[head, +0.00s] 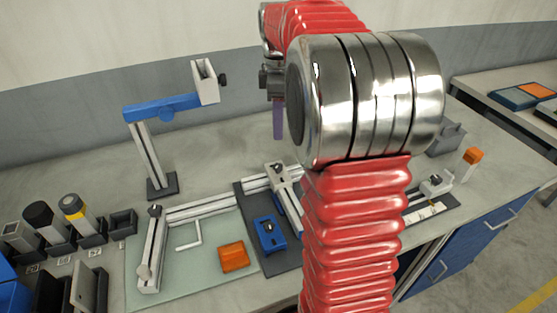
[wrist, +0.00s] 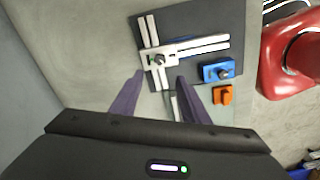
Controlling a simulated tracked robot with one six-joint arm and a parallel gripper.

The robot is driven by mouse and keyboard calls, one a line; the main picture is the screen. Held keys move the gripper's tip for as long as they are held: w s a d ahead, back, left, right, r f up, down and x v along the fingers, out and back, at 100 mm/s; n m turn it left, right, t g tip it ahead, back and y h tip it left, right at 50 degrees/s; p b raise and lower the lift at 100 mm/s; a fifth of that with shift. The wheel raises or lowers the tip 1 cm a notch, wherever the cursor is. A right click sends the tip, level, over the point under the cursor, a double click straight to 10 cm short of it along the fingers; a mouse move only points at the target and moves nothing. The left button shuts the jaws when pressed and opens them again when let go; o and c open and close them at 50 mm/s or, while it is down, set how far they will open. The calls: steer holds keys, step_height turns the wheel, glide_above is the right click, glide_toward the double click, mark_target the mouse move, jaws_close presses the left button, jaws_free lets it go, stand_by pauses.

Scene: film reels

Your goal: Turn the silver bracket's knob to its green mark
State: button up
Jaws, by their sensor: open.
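A silver bracket (head: 286,176) with a small dark knob (head: 276,167) sits across the metal rails on a dark plate on the bench. The bracket (wrist: 151,57) and its knob (wrist: 162,60) also show in the wrist view, just beyond my fingertips. I cannot make out a green mark in either view. My gripper (wrist: 160,77) is open, with its two purple fingers apart and nothing between them. In the head view my gripper (head: 279,135) hangs above the bench behind my arm, clear of the bracket. My arm hides part of the plate.
A blue bracket (head: 269,236) with a dark knob lies on the same plate. An orange block (head: 233,256) rests on the glassy mat (head: 190,278). A blue-armed stand (head: 160,107) rises at the back left. Dark holders with canisters (head: 75,208) line the left.

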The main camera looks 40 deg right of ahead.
mark_target(278, 166)
steer(key=shift+f, duration=0.1)
step_height(278, 166, down, 14)
steer(key=shift+r, duration=0.2)
stand_by(0.4)
steer(key=shift+c, duration=0.2)
jaws_close()
steer(key=shift+d, duration=0.15)
steer(key=shift+a, duration=0.2)
